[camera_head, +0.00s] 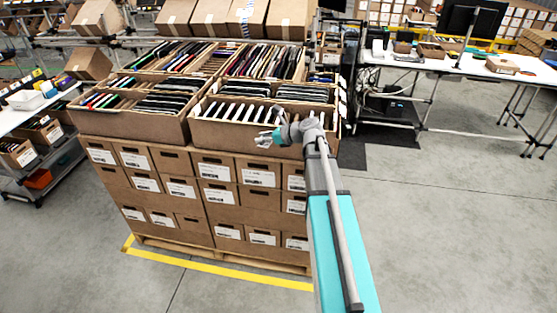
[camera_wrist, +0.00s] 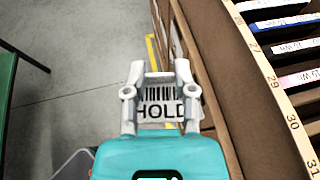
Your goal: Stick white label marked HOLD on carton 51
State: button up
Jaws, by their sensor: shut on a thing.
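My gripper (camera_head: 268,138) is in front of the upper edge of the carton stack. In the wrist view, my gripper (camera_wrist: 160,73) is shut on a white label (camera_wrist: 169,111) with a barcode and the word HOLD. The label lies between the fingers, with the floor and a carton side behind it. In the head view the label cannot be made out. Brown stacked cartons (camera_head: 221,171) stand below my gripper, most with white labels on their fronts. No number 51 is readable, so I cannot tell which carton is 51.
Open boxes (camera_head: 231,136) of upright files top the stack. In the wrist view, a box rim (camera_wrist: 272,90) with printed numbers is close on the right. The stack rests on a pallet (camera_head: 178,246) within yellow floor tape. A white table (camera_head: 450,63) stands back right. Front-right floor is clear.

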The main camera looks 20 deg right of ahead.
jog(key=shift+w+a, duration=0.1)
jog(key=shift+a, duration=0.1)
jog(key=shift+f, duration=0.15)
jog(key=shift+f+n+b, duration=0.4)
jog(key=shift+f+b, duration=0.1)
jog(key=shift+b, duration=0.15)
jog(key=s+d+f+n+t+b, duration=0.1)
jog(key=d+f+n+t+b, duration=0.4)
jog(key=n+b, duration=1)
jog(key=d+f+b, duration=0.1)
jog(key=d+f, duration=0.2)
jog(key=f, duration=0.1)
jog(key=shift+f+y+b, duration=0.3)
jog(key=shift+f+b, duration=0.05)
jog(key=shift+w, duration=0.1)
jog(key=shift+w+d, duration=0.6)
jog(key=shift+w, duration=0.25)
jog(key=shift+w+d, duration=0.6)
jog(key=shift+w, duration=0.3)
jog(key=shift+w+d, duration=0.6)
jog(key=shift+w, duration=0.25)
jog(key=shift+w+d, duration=0.15)
